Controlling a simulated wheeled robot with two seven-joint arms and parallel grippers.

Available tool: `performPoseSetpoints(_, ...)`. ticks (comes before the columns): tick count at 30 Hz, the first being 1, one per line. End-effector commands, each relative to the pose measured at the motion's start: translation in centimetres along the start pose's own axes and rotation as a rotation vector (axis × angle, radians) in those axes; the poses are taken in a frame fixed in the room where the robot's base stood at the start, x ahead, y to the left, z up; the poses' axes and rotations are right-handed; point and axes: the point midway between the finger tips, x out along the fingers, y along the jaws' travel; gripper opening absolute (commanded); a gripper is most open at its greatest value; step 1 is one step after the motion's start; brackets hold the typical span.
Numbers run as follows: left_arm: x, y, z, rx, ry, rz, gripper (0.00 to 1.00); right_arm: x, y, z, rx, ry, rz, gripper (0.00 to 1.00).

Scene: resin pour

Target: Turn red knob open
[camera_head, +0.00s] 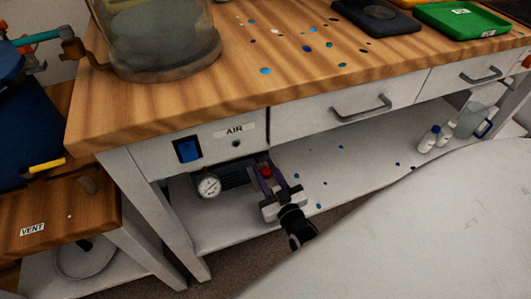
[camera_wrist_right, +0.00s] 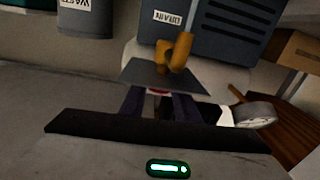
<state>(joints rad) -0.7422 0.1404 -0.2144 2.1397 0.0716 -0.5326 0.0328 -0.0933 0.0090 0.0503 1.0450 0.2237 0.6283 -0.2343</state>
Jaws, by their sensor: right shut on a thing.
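The red knob (camera_head: 265,171) is under the workbench, near the pressure gauge (camera_head: 208,186) and below the AIR label (camera_head: 235,130). My right gripper (camera_head: 267,179) is shut on the knob, with its fingers on either side of it. In the right wrist view only a small red part of the knob (camera_wrist_right: 157,92) shows between the dark fingers, below a grey plate (camera_wrist_right: 150,77) and a brass fitting (camera_wrist_right: 175,52). The rest of the knob is hidden. The gauge (camera_wrist_right: 253,115) shows at the right there. My left gripper is not in view.
The bench front (camera_head: 200,133) with a blue switch (camera_head: 188,150) hangs above my right gripper. A dark ribbed unit (camera_head: 236,175) sits behind it. White bottles (camera_head: 428,139) and a clear jug (camera_head: 472,120) stand on the lower shelf (camera_head: 340,175) at right. The shelf between is mostly clear.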

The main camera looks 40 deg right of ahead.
Motion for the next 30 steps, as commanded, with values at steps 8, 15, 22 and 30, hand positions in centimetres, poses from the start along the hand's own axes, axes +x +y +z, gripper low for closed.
performPoseSetpoints(8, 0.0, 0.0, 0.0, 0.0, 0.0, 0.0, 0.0, 0.0, 0.0, 0.1, -0.001, -0.001, -0.001, 0.47)
performPoseSetpoints(15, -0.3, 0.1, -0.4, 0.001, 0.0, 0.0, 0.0, 0.0, 0.1, -0.8, 0.0, 0.001, -0.001, 0.47)
performPoseSetpoints(22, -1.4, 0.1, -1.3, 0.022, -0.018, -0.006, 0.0, -0.1, 0.4, -5.0, 0.0, 0.001, 0.0, 0.47)
performPoseSetpoints(30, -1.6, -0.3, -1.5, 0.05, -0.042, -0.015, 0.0, -0.1, 0.6, -9.2, 0.0, -0.001, 0.0, 0.47)
